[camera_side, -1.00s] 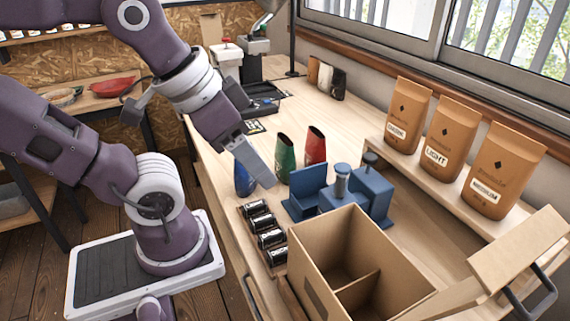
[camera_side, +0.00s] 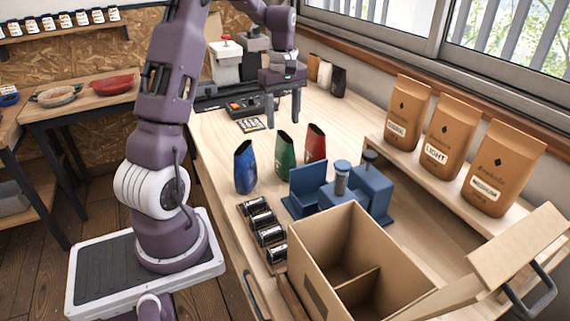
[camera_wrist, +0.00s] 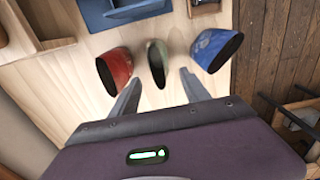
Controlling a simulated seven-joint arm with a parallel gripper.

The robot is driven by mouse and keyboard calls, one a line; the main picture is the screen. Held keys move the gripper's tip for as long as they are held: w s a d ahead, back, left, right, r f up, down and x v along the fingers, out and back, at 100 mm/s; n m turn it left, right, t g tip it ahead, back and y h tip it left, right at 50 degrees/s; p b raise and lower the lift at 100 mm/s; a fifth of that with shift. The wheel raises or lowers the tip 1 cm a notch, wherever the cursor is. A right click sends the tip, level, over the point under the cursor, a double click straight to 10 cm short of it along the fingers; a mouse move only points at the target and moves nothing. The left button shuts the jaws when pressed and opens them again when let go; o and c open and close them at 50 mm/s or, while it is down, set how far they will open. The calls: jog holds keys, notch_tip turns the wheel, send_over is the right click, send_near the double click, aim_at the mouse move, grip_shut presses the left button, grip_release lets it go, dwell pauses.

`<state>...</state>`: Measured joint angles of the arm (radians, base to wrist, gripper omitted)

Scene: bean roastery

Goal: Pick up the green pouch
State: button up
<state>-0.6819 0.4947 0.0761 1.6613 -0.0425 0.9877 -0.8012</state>
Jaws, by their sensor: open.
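The green pouch (camera_side: 286,158) stands upright on the wooden table, between the blue pouch (camera_side: 245,172) and the red pouch (camera_side: 315,146). In the wrist view the green pouch (camera_wrist: 155,66) sits in the middle, with the red pouch (camera_wrist: 116,68) to its left and the blue pouch (camera_wrist: 212,50) to its right. My gripper (camera_side: 283,122) points down behind the green pouch in the side view, apart from it. In the wrist view its two spread fingers (camera_wrist: 162,88) have nothing between them, and the green pouch lies beyond the gap.
A blue fixture (camera_side: 307,190) stands right of the pouches, with dark cylinders in a wooden rack (camera_side: 250,210) in front. An open cardboard box (camera_side: 320,245) is at the front. Brown bags (camera_side: 450,140) line the right-hand shelf. A dark machine (camera_side: 215,98) stands at the back.

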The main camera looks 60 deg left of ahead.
aim_at(285, 138)
jog(key=f, duration=0.6)
jog(key=shift+w+d+f, duration=0.1)
jog(key=shift+w+d, duration=0.05)
jog(key=shift+w, duration=0.05)
jog(key=shift+f, duration=0.25)
jog(key=shift+c, duration=0.4)
grip_shut()
